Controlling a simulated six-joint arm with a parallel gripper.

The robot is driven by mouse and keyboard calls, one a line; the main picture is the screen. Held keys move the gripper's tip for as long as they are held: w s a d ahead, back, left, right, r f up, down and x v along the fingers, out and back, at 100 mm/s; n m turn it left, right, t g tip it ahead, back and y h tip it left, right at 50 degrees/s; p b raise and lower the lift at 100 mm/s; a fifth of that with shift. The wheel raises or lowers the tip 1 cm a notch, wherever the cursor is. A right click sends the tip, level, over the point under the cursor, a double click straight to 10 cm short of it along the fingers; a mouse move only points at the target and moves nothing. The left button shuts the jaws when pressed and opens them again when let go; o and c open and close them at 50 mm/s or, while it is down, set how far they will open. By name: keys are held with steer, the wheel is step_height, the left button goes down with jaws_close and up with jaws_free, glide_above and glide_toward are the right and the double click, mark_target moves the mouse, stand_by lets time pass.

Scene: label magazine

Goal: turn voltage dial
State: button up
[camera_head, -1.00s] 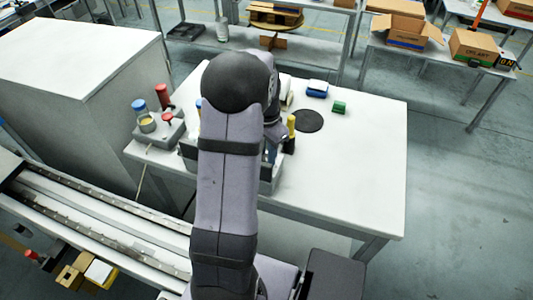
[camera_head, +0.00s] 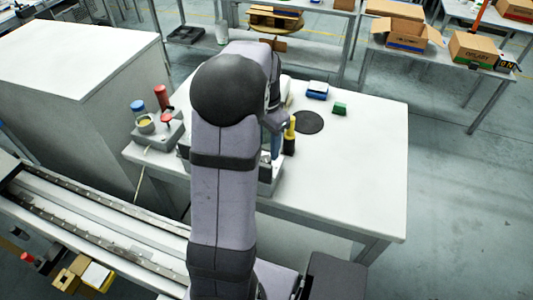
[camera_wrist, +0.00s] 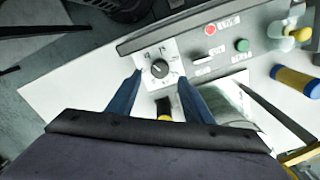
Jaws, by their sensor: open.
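The voltage dial (camera_wrist: 159,68) is a dark round knob on a white plate with markings, set on a grey panel (camera_wrist: 205,65) in the wrist view. My gripper (camera_wrist: 160,76) is open, its two blue fingers pointing toward the dial, one on each side of it in the picture. I cannot tell how far the fingertips are from the knob. In the head view my arm hides the dial and most of the panel.
On the panel are a red button (camera_wrist: 210,29) and a green button (camera_wrist: 241,45). A yellow-and-blue cylinder (camera_wrist: 297,81) lies to the right.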

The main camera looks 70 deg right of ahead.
steer(key=shift+r, duration=1.35)
